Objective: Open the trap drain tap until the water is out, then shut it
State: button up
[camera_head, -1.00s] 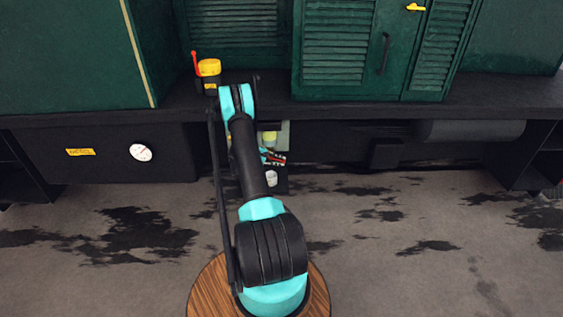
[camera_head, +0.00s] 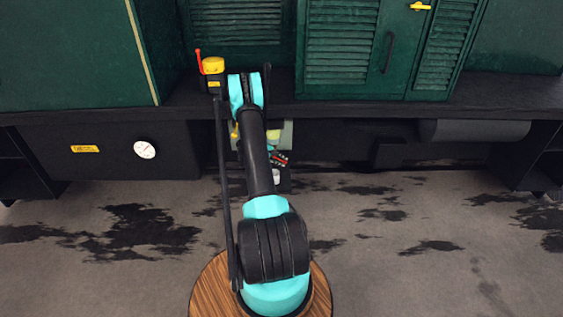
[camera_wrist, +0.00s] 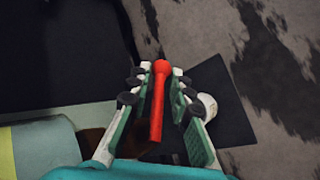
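A red lever with a round knob, the tap handle (camera_wrist: 158,100), lies between the fingers of my gripper (camera_wrist: 158,84) in the wrist view. The fingers stand apart on either side of it, with narrow gaps visible. The tap's body is hidden below the lever. A grey cylinder with a pale yellow band (camera_wrist: 30,148), seemingly the trap, is at the lower left. It also shows under the dark ledge in the head view (camera_head: 274,134), partly behind my arm. A white cup (camera_wrist: 207,106) stands beside the right finger. Whether water flows cannot be seen.
The cup stands on a dark plate (camera_wrist: 222,88) above wet-stained ground (camera_head: 140,230). Above are the dark ledge (camera_head: 400,108) and green louvred panels (camera_head: 345,50). A yellow-capped fitting with a red lever (camera_head: 213,68) stands on the ledge. A white gauge (camera_head: 145,149) is left.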

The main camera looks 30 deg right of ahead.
jog(key=shift+o, duration=0.8)
jog(key=s+v, duration=0.1)
jog(key=v, duration=1.1)
jog(key=shift+w, duration=0.5)
jog(key=shift+a, duration=0.1)
